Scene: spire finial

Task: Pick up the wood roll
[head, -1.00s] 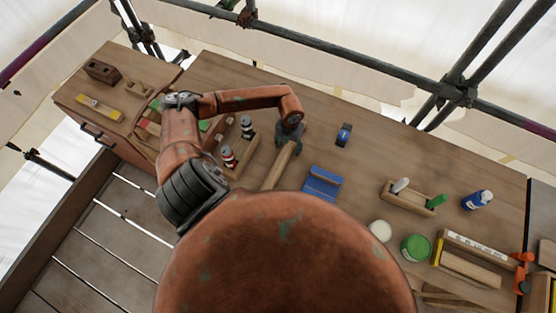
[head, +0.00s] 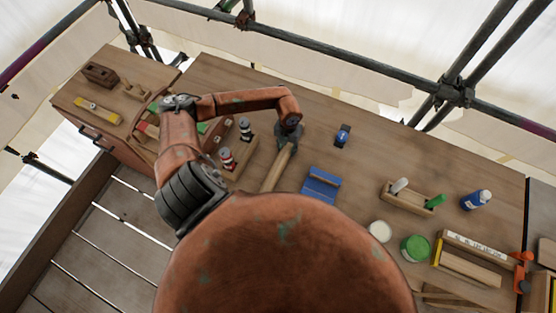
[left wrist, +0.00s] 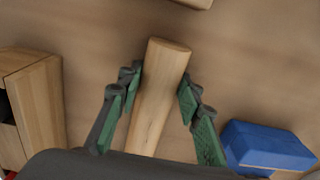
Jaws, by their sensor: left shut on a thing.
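The wood roll (head: 276,170) is a pale round wooden rod on the workbench, left of the blue block in the head view. In the left wrist view the wood roll (left wrist: 157,95) runs up between the fingers, its end past the fingertips. My left gripper (head: 288,145) is at the far end of the roll. In the left wrist view my left gripper (left wrist: 162,85) has one green-padded finger on each side of the roll and is shut on it. The near end of the roll is hidden by my body. My right gripper is not in view.
A blue block (head: 320,184) lies right of the roll; it also shows in the left wrist view (left wrist: 265,148). A wooden rack with bottles (head: 239,157) stands close on the left. A small blue tool (head: 343,136) lies behind. Open bench lies right of it.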

